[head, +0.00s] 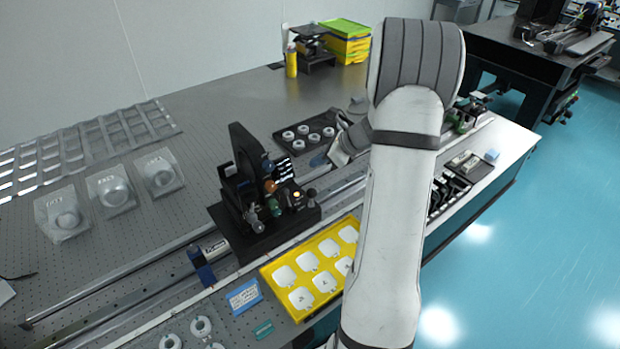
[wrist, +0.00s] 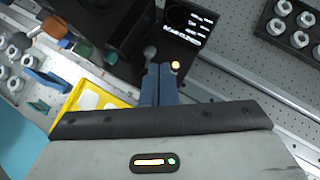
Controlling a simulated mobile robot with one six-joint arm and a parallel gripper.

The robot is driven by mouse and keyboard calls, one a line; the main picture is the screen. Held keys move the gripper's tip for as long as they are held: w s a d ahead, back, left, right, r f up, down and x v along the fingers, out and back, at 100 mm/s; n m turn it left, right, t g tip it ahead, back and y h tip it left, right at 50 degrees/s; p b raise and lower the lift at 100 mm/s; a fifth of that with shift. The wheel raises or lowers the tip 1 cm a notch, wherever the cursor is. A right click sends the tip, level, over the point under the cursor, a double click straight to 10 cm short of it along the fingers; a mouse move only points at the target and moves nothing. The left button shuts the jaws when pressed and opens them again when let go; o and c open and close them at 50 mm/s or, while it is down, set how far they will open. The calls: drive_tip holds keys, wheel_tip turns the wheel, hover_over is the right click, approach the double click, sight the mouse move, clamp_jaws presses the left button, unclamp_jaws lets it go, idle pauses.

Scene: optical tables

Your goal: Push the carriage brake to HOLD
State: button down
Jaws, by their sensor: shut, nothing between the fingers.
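The black carriage (head: 262,232) sits on the long rail in the head view, with an upright black plate, coloured knobs and a small lit orange lamp (head: 297,195). In the wrist view the lamp (wrist: 176,65) glows just right of my fingertips, and a grey round knob (wrist: 150,52) is just beyond them. A black panel with white lettering (wrist: 187,28) lies further up; I cannot read it. My gripper (head: 317,161) is beside the carriage in the head view. Its blue fingers (wrist: 160,68) are shut and empty. I cannot tell which knob is the brake, or whether the fingers touch anything.
A yellow tray (head: 322,240) with white pieces lies in front of the rail. A dark tray of rings (head: 308,134) is behind my gripper. Bagged parts (head: 113,192) lie at left. The perforated tabletop (head: 215,112) behind the carriage is largely clear.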

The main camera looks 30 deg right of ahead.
drive_tip(key=shift+w+d+r, duration=0.1)
drive_tip(key=shift+d+r, duration=0.2)
drive_tip(key=shift+r, duration=0.45)
drive_tip(key=shift+w+d+r, duration=0.1)
drive_tip(key=shift+d+r, duration=0.15)
drive_tip(key=shift+r, duration=0.45)
drive_tip(key=s+a+r+n+g+h+b, duration=0.1)
drive_tip(key=s+a+r+n+g, duration=0.15)
drive_tip(key=s+a+n, duration=0.45)
drive_tip(key=s+a+r+n+g+h+b, duration=0.1)
drive_tip(key=s+a+r+n, duration=0.35)
drive_tip(key=a, duration=0.35)
drive_tip(key=s+a+n+h, duration=0.2)
drive_tip(key=s+n, duration=0.6)
drive_tip(key=s+a+n+h, duration=0.2)
drive_tip(key=s+a+n, duration=0.1)
drive_tip(key=s+n, duration=0.4)
drive_tip(key=shift+s+a+f+n+b, duration=0.15)
drive_tip(key=shift+s+a+n+b, duration=0.05)
drive_tip(key=shift+s+n+b, duration=0.25)
